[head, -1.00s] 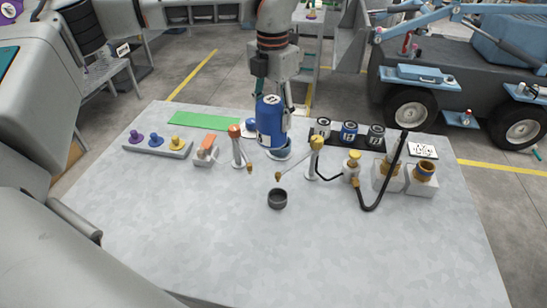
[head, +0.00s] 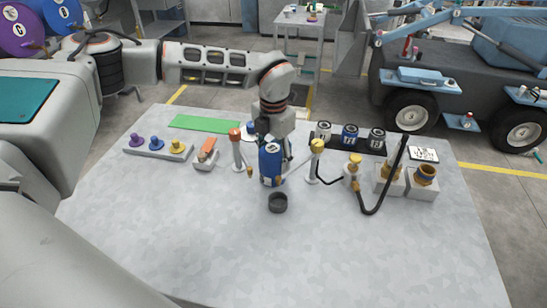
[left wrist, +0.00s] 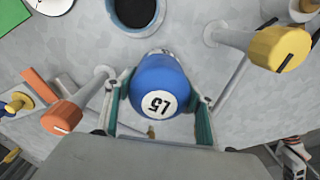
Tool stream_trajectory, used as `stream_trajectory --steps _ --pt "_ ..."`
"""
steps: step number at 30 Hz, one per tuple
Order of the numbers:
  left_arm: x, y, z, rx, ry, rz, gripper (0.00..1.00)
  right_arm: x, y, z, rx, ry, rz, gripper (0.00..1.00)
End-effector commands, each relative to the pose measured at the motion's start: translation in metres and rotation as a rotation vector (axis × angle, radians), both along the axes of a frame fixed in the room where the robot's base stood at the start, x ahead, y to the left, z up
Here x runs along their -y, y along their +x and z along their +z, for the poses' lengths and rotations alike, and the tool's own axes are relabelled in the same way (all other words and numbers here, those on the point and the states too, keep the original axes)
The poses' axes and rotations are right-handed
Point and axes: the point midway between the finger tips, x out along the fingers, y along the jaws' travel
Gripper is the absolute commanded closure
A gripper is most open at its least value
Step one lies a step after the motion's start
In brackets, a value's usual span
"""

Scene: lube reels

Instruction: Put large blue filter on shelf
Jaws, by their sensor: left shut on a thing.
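The large blue filter (head: 270,165) is upright in the head view, between the orange-topped post (head: 235,134) and the yellow-topped post (head: 317,147). My right gripper is not in view.
A black rack (head: 377,151) with three small cans stands at back right. A black hose (head: 378,195) curves at right. A white shelved cart (head: 300,22) stands behind. The front of the table (head: 290,260) is clear.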

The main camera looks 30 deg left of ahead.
Motion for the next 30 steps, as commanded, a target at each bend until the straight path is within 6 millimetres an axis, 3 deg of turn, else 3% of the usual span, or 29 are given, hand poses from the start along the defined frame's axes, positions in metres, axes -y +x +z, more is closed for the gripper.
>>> stream_trajectory --steps 9,10,12,23,30 --pt "0.0 0.001 -0.001 0.002 -0.001 0.0 0.8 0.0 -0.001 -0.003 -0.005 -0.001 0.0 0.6" --pt "0.0 0.0 -0.002 0.001 0.0 0.0 0.44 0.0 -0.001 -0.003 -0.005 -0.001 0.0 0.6" --pt "0.0 0.0 -0.002 0.001 0.0 0.0 0.3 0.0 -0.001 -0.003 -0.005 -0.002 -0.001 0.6" --pt "0.0 0.0 0.0 0.002 -0.001 0.0 0.3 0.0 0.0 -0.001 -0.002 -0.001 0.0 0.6" --pt "0.0 0.001 0.03 0.005 -0.001 -0.001 0.3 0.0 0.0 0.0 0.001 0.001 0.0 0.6"
